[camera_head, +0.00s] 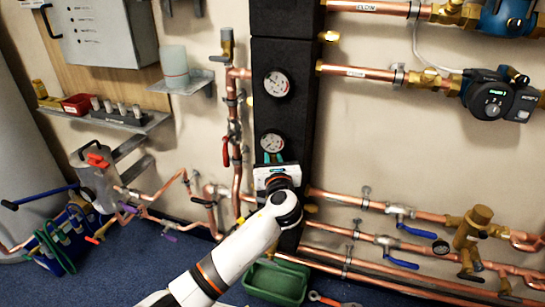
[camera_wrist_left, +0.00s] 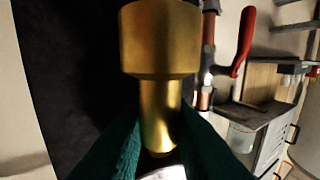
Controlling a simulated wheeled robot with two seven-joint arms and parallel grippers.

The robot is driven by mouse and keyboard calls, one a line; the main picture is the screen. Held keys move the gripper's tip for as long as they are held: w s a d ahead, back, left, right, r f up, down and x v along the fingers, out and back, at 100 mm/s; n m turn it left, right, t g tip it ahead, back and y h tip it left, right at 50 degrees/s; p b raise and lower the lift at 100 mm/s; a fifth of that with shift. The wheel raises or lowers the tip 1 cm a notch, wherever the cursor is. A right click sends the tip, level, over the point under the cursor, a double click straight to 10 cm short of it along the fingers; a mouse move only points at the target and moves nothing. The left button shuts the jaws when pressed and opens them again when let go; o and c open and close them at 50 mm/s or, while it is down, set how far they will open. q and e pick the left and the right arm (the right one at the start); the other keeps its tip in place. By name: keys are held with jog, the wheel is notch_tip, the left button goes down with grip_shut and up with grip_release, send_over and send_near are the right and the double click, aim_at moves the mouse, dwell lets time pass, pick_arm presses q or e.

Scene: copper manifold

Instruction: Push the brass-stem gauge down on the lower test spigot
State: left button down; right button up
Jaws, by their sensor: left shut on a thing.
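The lower gauge (camera_head: 271,143), with a round white dial, stands upright against the black column, just above my left gripper (camera_head: 268,158). The left gripper's teal fingers are shut on its brass stem (camera_wrist_left: 158,105), which shows between them in the wrist view. A wider brass cylinder (camera_wrist_left: 160,40) adjoins the stem there; I cannot tell whether it belongs to the gauge or the spigot. A sliver of white (camera_wrist_left: 165,173) shows at the bottom edge of that view. The lower spigot is not clearly seen in the head view, where my gripper covers that area. My right gripper is out of view.
A second gauge (camera_head: 277,84) sits higher on the black column (camera_head: 285,125). A red-handled valve (camera_head: 226,150) on a copper pipe stands close to the left. Copper pipes with blue handles (camera_head: 400,263) run right. A green bin (camera_head: 275,282) lies below.

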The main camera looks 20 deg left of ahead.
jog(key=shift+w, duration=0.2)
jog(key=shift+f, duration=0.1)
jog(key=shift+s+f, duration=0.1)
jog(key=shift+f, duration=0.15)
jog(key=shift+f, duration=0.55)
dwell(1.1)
pick_arm(q)
jog(key=shift+f, duration=0.15)
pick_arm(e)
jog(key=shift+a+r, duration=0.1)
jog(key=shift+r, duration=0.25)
pick_arm(q)
jog(key=shift+f, duration=0.15)
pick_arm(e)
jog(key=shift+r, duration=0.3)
